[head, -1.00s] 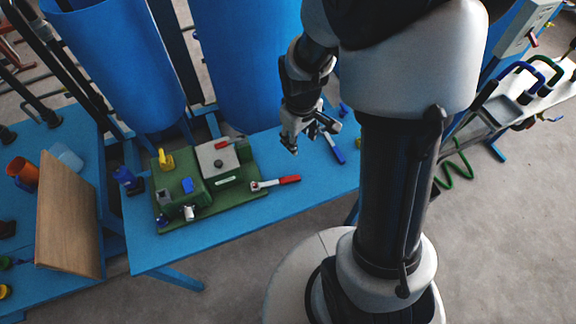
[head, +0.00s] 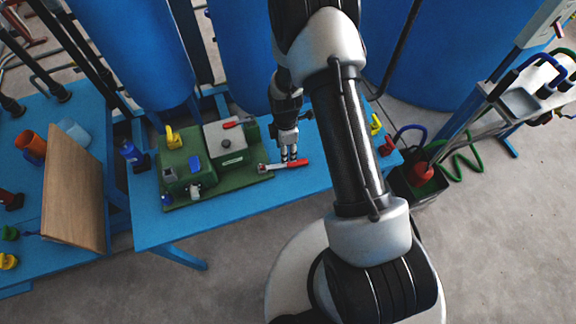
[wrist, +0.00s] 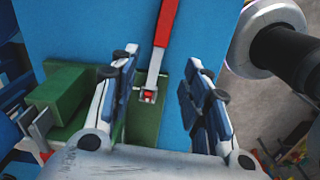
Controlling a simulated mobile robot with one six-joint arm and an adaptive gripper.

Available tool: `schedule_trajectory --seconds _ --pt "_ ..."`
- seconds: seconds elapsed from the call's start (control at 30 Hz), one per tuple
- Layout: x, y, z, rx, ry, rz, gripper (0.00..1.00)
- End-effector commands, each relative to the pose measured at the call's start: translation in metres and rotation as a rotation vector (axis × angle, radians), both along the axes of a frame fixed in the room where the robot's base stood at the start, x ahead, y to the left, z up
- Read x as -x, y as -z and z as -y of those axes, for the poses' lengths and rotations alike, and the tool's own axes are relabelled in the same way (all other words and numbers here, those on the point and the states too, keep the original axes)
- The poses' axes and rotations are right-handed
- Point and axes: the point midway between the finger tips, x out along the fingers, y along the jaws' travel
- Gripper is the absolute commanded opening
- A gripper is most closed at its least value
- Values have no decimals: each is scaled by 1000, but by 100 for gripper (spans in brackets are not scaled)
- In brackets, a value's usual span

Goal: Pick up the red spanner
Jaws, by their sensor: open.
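The red spanner (head: 292,164) lies across the right edge of the green base plate (head: 225,195), its red handle reaching right over the blue table. In the wrist view the spanner (wrist: 164,30) has a red handle pointing up the picture and a silver head lower down, over a green surface. My gripper (head: 288,156) is above the spanner in the head view. In the wrist view my gripper (wrist: 161,62) is open, with one finger on each side of the spanner and a gap to both. I cannot tell the height between them.
The green block (head: 182,170) and a grey-topped block (head: 228,140) with a red lever stand left of the spanner. The blue table (head: 230,218) is clear in front. A wooden board (head: 72,190) stands at left. A dark box (head: 418,187) is at right.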

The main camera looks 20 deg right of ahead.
Motion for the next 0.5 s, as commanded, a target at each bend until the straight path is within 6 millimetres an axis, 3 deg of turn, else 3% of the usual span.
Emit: schedule_trajectory --seconds 0.03,0.13,0.5 --pt "1 14 0 0 1 -2 43" --pt "0 30 0 0 1 -1 43" --pt "0 55 3 0 2 -1 43"
